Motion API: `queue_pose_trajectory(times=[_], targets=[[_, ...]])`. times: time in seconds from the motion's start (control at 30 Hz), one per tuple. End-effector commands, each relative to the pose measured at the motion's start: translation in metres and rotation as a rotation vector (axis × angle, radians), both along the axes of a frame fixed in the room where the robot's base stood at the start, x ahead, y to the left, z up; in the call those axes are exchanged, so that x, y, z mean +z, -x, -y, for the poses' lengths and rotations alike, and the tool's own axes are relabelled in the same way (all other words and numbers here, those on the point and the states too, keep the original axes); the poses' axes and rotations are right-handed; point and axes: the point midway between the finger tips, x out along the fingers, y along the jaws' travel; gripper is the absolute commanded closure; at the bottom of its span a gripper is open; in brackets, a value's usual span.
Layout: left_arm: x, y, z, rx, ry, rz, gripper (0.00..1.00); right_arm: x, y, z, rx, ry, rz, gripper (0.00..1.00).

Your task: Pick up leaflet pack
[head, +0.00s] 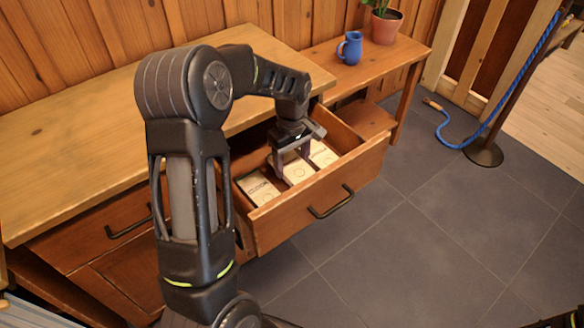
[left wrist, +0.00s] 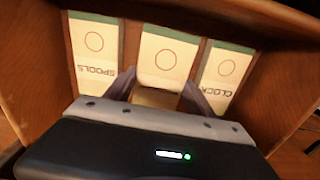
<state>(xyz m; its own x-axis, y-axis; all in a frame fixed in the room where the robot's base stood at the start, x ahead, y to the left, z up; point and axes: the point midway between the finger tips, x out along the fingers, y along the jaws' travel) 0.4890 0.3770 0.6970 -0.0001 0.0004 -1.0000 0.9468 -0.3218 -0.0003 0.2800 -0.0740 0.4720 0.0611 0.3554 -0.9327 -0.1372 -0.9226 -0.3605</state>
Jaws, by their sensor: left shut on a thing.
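Three pale leaflet packs lie in the open drawer (head: 318,205). In the head view one pack (head: 258,188) is at the left of the drawer, one (head: 297,173) is in the middle under my gripper, and one (head: 323,154) is at the right. In the left wrist view the left pack (left wrist: 95,45) reads "SPOOLS", the right pack (left wrist: 224,70) reads "CLOCK", and the middle pack (left wrist: 166,58) has a circle. My left gripper (left wrist: 157,92) is inside the drawer, shut on the middle pack, with a finger at each side of it.
The drawer walls surround the gripper closely. The wooden cabinet top (head: 75,125) is bare. A side bench (head: 375,68) holds a blue jug (head: 350,48) and a potted plant (head: 385,25). A blue rope (head: 520,65) hangs from a dark post at right. The tiled floor in front is clear.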

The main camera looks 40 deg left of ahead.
Motion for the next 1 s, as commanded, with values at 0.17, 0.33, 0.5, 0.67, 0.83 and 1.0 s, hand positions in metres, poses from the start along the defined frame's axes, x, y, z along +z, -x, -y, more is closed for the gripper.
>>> queue_pose_trajectory(times=[0.17, 0.33, 0.5, 0.67, 0.83, 1.0], targets=[[0.039, -0.001, 0.000, 0.000, -0.001, 0.004, 0.84, 0.005, 0.000, 0.000, 0.000, 0.000, 0.000, 0.64], [0.064, -0.001, 0.000, 0.000, 0.000, 0.002, 0.84, 0.007, 0.000, 0.000, 0.000, 0.000, 0.000, 0.64], [0.072, 0.000, 0.000, 0.001, 0.000, 0.001, 0.84, 0.008, 0.000, 0.000, 0.000, 0.000, 0.000, 0.64], [0.072, 0.000, 0.000, 0.001, 0.000, 0.001, 0.84, 0.007, 0.000, 0.000, 0.000, 0.000, 0.000, 0.64], [0.072, 0.000, 0.000, 0.000, 0.000, 0.001, 0.84, 0.007, 0.000, 0.000, 0.000, 0.000, 0.000, 0.64], [0.072, 0.000, 0.000, 0.000, 0.000, 0.001, 0.84, 0.007, 0.000, 0.000, 0.000, 0.000, 0.000, 0.64]])
